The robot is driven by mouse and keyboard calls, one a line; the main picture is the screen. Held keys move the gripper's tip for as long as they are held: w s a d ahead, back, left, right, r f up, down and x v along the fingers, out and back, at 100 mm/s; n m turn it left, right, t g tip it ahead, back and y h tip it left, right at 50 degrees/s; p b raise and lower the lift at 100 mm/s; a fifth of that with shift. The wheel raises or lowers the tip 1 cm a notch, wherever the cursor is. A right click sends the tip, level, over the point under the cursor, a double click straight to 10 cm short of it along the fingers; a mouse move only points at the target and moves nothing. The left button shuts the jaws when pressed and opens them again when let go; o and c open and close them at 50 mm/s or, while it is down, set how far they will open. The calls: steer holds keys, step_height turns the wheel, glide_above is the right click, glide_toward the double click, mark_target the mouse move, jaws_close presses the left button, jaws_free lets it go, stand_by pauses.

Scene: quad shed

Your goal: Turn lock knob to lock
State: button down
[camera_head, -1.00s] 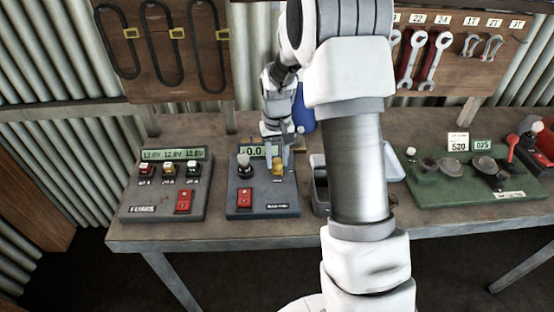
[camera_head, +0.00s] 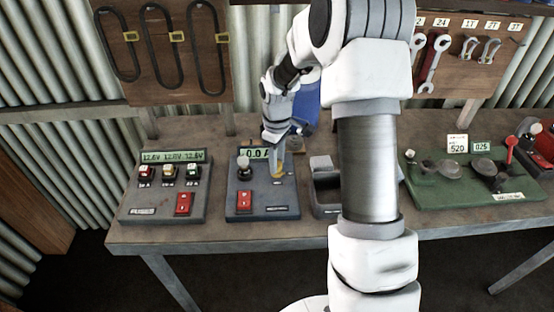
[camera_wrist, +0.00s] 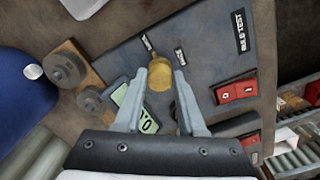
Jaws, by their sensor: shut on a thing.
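The yellow lock knob (camera_wrist: 160,76) stands on the blue-grey bulb test box. It sits between the two fingers of my gripper (camera_wrist: 169,72) in the wrist view. The fingers are closed on its sides. In the head view my gripper (camera_head: 277,172) reaches down to the right half of the box (camera_head: 262,205), and only a bit of yellow shows beside the fingertips. The knob's marks are too small to read.
A fuse box (camera_head: 155,207) with a red switch stands on the left of the workbench (camera_head: 135,238). A grey tray (camera_head: 323,165) and a green board (camera_head: 430,198) lie to the right. A blue container (camera_head: 306,98) stands behind my gripper.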

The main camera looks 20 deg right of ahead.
steer(key=shift+n, duration=0.6)
steer(key=c, duration=0.5)
jaws_free()
step_height(320, 180, up, 18)
steer(key=shift+f+p, duration=0.25)
steer(key=shift+p, duration=0.1)
